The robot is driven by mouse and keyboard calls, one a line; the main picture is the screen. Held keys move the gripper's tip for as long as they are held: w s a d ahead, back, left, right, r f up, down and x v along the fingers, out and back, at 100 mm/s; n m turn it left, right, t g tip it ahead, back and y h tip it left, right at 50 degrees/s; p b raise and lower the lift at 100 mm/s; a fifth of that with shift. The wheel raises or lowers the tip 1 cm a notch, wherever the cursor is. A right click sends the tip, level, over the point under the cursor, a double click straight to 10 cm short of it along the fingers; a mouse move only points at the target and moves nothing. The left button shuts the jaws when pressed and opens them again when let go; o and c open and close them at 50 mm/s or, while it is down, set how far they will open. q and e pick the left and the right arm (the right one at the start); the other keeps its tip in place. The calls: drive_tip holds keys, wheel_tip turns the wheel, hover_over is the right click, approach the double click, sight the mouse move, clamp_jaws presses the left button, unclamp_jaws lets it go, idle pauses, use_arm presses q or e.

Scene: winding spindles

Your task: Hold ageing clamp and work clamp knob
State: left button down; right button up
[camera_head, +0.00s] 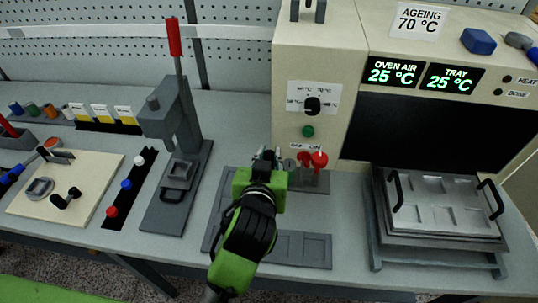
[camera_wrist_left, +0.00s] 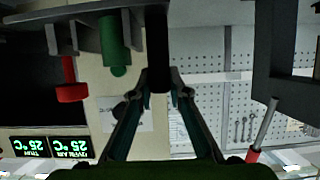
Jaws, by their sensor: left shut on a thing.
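The ageing clamp (camera_head: 316,181) is a grey fixture in front of the oven, with a red clamp knob (camera_head: 319,160) on it. The knob also shows at the left of the upside-down left wrist view (camera_wrist_left: 70,90). My left gripper (camera_head: 266,157) is just left of the clamp in the head view. In the wrist view its fingers (camera_wrist_left: 157,82) are shut on a dark upright bar (camera_wrist_left: 157,50) that joins the clamp's grey plate. A green cylinder (camera_wrist_left: 114,38) shows beside this bar. My gripper hides part of the clamp in the head view. My right gripper is not in view.
The oven (camera_head: 315,60) stands behind, with a dial and a green button. A metal tray (camera_head: 440,205) with black handles is at the right. A grey press (camera_head: 175,160) with a red-tipped lever stands left. A cream board (camera_head: 90,175) and rack of coloured knobs (camera_head: 128,186) are farther left.

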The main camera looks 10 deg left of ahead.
use_arm(q)
drive_tip(key=shift+f+b, duration=2.7)
drive_tip(key=shift+f, duration=1.55)
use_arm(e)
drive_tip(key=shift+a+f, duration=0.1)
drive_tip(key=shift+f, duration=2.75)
use_arm(q)
drive_tip(key=shift+f+b, duration=0.3)
drive_tip(key=shift+f, duration=0.35)
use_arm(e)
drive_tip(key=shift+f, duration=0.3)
use_arm(q)
drive_tip(key=shift+s+f, duration=0.1)
drive_tip(key=shift+f, duration=0.15)
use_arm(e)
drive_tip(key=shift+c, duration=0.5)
